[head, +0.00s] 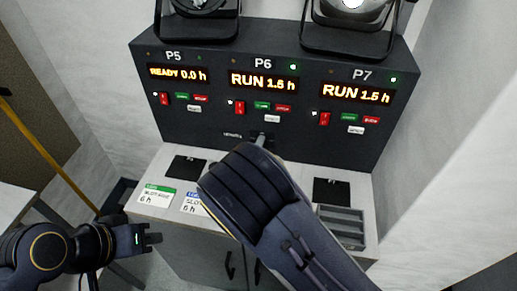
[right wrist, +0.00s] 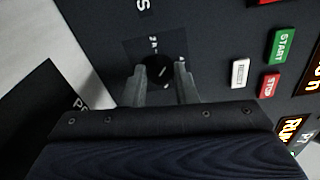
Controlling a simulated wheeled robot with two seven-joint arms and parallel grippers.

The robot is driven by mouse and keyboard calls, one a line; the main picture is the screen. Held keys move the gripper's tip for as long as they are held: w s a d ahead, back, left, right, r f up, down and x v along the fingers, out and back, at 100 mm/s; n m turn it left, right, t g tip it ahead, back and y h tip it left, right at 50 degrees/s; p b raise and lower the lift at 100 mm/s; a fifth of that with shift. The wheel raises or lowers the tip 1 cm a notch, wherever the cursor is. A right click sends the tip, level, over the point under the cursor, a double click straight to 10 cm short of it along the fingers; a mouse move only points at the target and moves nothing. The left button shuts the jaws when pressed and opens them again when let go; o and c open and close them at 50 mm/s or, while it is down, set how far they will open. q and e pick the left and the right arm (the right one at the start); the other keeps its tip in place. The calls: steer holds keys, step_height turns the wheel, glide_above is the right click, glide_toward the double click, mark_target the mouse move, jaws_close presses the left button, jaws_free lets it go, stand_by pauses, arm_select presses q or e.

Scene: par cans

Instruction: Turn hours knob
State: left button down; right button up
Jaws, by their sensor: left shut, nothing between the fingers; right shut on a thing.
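The hours knob (right wrist: 157,72) is a small black dial with a light pointer line and printed marks around it, low on the dark control panel (head: 205,127). My right gripper (right wrist: 160,84) is shut on the knob, one finger on each side of it. In the head view my right gripper (head: 262,137) reaches the panel below the P6 section, and my right arm hides part of the area. My left gripper (head: 152,238) is shut and empty at the lower left, apart from the panel.
The displays read P5 (head: 177,73) READY 0.0 h, P6 (head: 263,82) RUN 1.5 h and P7 (head: 356,94) RUN 1.5 h. Switches and start and stop buttons (head: 190,97) sit below them. Lamps (head: 352,25) stand on top. Labelled cards (head: 156,195) and a grey tray (head: 341,226) lie on the counter.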

steer(key=m+b, duration=0.1)
steer(key=m, duration=0.2)
steer(key=shift+f+y+b, duration=0.2)
steer(key=shift+y+b, duration=0.1)
steer(key=shift+b, duration=0.1)
steer(key=m+b, duration=0.3)
steer(key=shift+d+m+y, duration=0.1)
steer(key=shift+m+y, duration=0.3)
steer(key=m+b, duration=0.2)
steer(key=b, duration=0.2)
steer(key=m+b, duration=0.3)
steer(key=m+y+b, duration=0.1)
steer(key=m+b, duration=0.2)
steer(key=b, duration=0.1)
steer(key=shift+s+d+f+b, duration=0.1)
steer(key=shift+f+b, duration=0.2)
steer(key=shift+b, duration=0.05)
steer(key=m+b, duration=0.4)
steer(key=b, duration=0.4)
steer(key=m+t+b, duration=0.1)
steer(key=m+b, duration=0.4)
steer(key=b, duration=0.3)
steer(key=shift+m+y, duration=0.3)
steer(key=shift+y, duration=0.1)
steer(key=shift+r+m+b, duration=0.25)
steer(key=shift+m+b, duration=0.35)
steer(key=shift+b, duration=0.25)
steer(key=o, duration=1)
steer(key=shift+r, duration=0.1)
